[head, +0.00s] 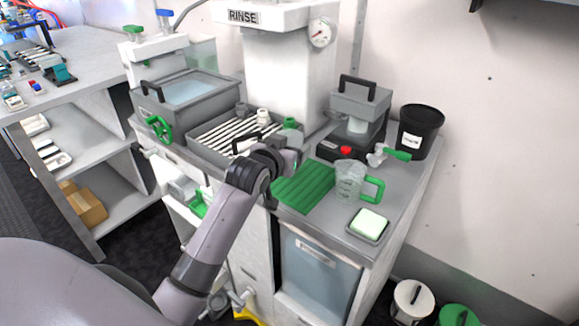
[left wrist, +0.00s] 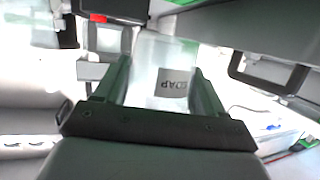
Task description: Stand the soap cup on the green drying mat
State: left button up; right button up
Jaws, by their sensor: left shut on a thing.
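The soap cup (left wrist: 172,62) is a pale translucent cup with a grey label, partly readable as SOAP and turned over in the left wrist view. My left gripper (left wrist: 162,92) is shut on it, with one dark green finger on each side. In the head view my left gripper (head: 281,160) is over the counter, by the left back edge of the mat, and my wrist hides the cup there. The green drying mat (head: 305,190) is ribbed, bare where it shows, and lies at the counter's front edge. My right gripper is not in view.
A clear jug (head: 348,182) with a green handle stands right of the mat. A pale green block (head: 369,221) sits in a tray in front of it. A slatted rack (head: 225,138) and a water basin (head: 188,92) are to the left. A black bucket (head: 420,132) stands at the back right.

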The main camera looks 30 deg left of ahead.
pick_arm(q)
jog(key=shift+f, duration=2.5)
jog(key=shift+f, duration=0.2)
jog(key=o, duration=1)
jog(key=shift+r, duration=0.15)
